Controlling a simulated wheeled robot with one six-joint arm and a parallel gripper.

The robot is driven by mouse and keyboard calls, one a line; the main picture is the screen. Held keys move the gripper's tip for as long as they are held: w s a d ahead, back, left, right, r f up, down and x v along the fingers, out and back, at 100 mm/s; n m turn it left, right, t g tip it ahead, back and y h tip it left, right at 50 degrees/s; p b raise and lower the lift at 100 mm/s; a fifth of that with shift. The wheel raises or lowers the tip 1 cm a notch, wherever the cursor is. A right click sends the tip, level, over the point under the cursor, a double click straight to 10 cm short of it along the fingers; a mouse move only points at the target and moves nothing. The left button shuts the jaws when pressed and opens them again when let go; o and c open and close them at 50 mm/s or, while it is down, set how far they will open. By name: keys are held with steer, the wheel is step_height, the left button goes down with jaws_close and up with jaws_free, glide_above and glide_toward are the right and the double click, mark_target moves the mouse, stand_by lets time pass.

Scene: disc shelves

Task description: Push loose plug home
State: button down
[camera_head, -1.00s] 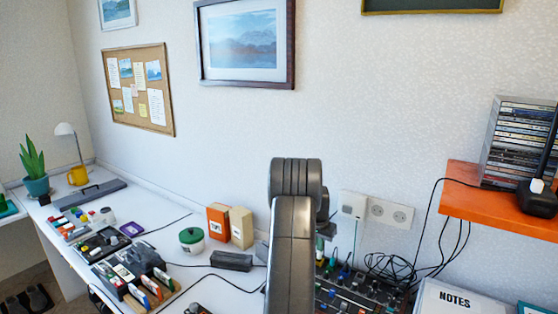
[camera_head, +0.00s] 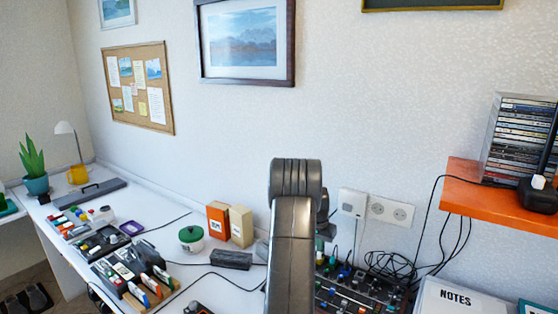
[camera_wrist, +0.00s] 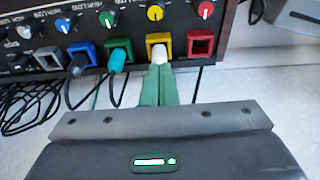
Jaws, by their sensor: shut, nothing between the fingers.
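In the wrist view, a dark audio panel (camera_wrist: 120,25) has a row of coloured square sockets under its knobs. A white plug (camera_wrist: 158,53) is in the yellow socket (camera_wrist: 166,37). My gripper (camera_wrist: 158,70) has green fingers, shut together and empty, pointing at this plug. Their tips are at or very near its outer end; I cannot tell whether they touch. A teal plug (camera_wrist: 117,61) sticks out of the green socket, and a blue plug (camera_wrist: 77,64) is in the blue socket. The red socket (camera_wrist: 201,44) is empty. In the head view my arm hides the gripper and part of the panel (camera_head: 350,292).
Dark cables (camera_wrist: 35,105) hang and coil at the panel's left. In the head view, a NOTES binder (camera_head: 455,298) stands right of the panel, below an orange shelf (camera_head: 480,208) with discs.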

steer(key=shift+w+d+p+v, duration=0.2)
steer(key=shift+p+v, duration=0.45)
steer(key=shift+v, duration=0.45)
steer(key=shift+w+d+p+v, duration=0.1)
steer(key=shift+w+p+v, duration=0.1)
steer(key=shift+p+v, duration=0.65)
steer(key=shift+w+d+p+v, duration=0.15)
steer(key=shift+p+v, duration=0.25)
steer(key=shift+v, duration=0.95)
steer(key=shift+r, duration=0.2)
steer(key=shift+f, duration=0.1)
steer(key=b+x, duration=0.1)
steer(key=x, duration=0.1)
steer(key=b+x, duration=0.1)
steer(key=x, duration=0.1)
steer(key=s+b+x, duration=0.1)
steer(key=b+x, duration=0.1)
steer(key=shift+a+f, duration=0.4)
steer(key=shift+f, duration=0.15)
steer(key=shift+r, duration=0.1)
steer(key=shift+r, duration=0.15)
steer(key=w+d+p+v, duration=0.1)
steer(key=p+v, duration=0.4)
steer(key=v, duration=0.2)
steer(key=shift+w+r, duration=0.15)
steer(key=shift+r, duration=0.25)
